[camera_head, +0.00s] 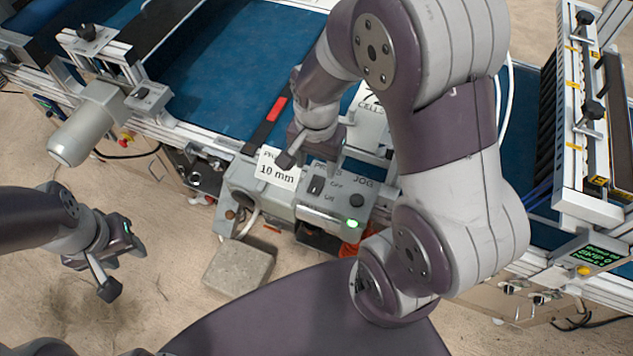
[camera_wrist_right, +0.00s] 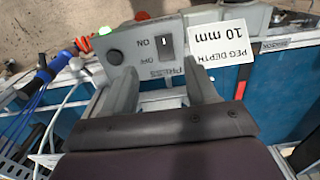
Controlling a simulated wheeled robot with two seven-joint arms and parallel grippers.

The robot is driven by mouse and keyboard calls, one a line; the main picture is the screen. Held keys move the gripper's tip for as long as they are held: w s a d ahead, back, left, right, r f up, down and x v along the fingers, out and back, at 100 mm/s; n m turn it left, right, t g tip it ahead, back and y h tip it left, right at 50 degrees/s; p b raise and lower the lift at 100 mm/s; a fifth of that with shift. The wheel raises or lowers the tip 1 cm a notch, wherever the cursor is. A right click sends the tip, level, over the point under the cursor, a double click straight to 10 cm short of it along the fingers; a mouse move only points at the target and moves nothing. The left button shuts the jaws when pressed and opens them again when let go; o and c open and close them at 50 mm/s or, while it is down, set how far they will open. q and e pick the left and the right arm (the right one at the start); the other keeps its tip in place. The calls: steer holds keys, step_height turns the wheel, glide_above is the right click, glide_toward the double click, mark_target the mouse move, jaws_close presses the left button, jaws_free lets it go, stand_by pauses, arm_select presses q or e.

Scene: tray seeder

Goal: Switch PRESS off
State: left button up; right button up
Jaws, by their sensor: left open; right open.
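The PRESS switch (camera_head: 317,185) is a small dark rocker on a grey control box (camera_head: 325,208), with OFF and ON printed beside it. The wrist view shows the switch (camera_wrist_right: 166,42) just beyond my right gripper (camera_wrist_right: 160,72), whose two fingers are apart and empty, with the PRESS label between them. I cannot tell clearly which way the rocker is tipped. A green lamp (camera_head: 352,223) on the box is lit. In the head view my right gripper (camera_head: 305,152) hangs beside the box's far edge, partly hidden. My left gripper (camera_head: 118,258) is open and empty, away from the box.
A round JOG button (camera_head: 357,200) sits beside the switch. A white card reading 10 mm (camera_head: 278,168) stands left of the box. A blue belt (camera_head: 225,75) lies behind, and a stone block (camera_head: 239,268) lies on the floor. Floor around my left gripper is clear.

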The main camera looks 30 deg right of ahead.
mark_target(313, 190)
steer(key=f, duration=0.9)
steer(key=shift+w+a, duration=0.25)
steer(key=shift+f, duration=0.2)
arm_select(q)
steer(key=shift+w+a+f, duration=0.1)
steer(key=shift+w+a, duration=0.15)
steer(key=shift+a, duration=0.05)
arm_select(e)
steer(key=shift+a, duration=0.1)
steer(key=shift+c, duration=0.3)
